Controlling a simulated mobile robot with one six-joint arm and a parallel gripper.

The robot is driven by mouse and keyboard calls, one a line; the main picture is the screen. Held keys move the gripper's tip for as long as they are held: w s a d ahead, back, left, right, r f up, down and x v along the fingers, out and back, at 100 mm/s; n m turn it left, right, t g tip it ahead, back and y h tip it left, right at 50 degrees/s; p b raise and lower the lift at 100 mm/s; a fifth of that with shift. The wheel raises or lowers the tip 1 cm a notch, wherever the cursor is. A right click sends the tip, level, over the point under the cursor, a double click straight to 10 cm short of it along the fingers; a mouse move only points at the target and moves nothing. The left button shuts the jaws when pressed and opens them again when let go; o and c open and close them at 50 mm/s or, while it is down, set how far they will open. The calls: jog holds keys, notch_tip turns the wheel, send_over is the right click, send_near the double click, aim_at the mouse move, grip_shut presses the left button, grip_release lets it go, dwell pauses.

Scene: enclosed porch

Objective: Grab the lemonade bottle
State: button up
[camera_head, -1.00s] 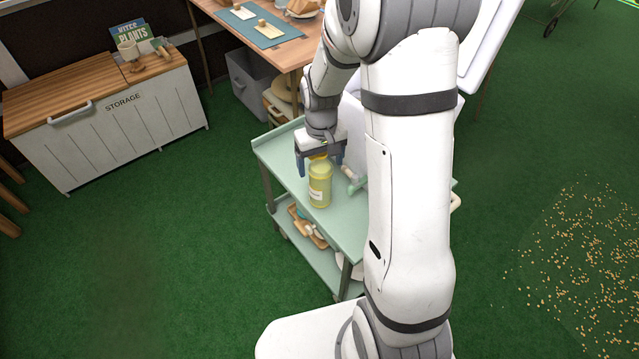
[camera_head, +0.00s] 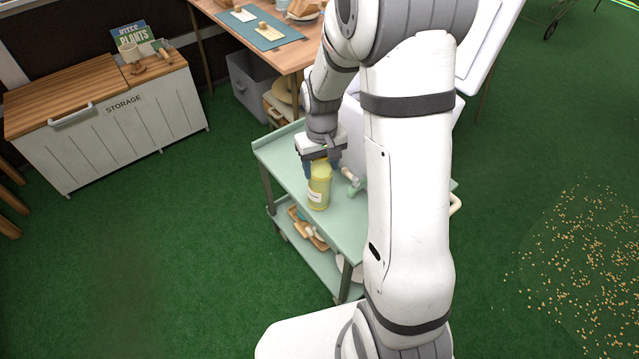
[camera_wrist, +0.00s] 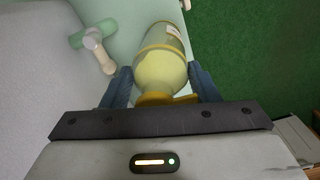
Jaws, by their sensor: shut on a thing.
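The lemonade bottle (camera_head: 318,188) is yellow with a pale label and stands on the top shelf of the green cart (camera_head: 345,228). In the wrist view the bottle (camera_wrist: 162,66) lies between the two fingers, its yellow cap end toward the palm. My gripper (camera_head: 320,168) reaches down over the bottle's top from behind. In the wrist view my gripper (camera_wrist: 162,88) is shut on the bottle's upper part. The far finger is partly hidden in the head view. I cannot tell whether the bottle is lifted off the shelf.
A green-headed tool with a pale handle (camera_head: 351,180) lies just right of the bottle. A white bulky object (camera_head: 352,130) stands behind it. The lower shelf holds wooden items (camera_head: 308,230). A storage chest (camera_head: 115,115) stands left; green floor between is free.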

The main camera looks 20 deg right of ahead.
grip_shut()
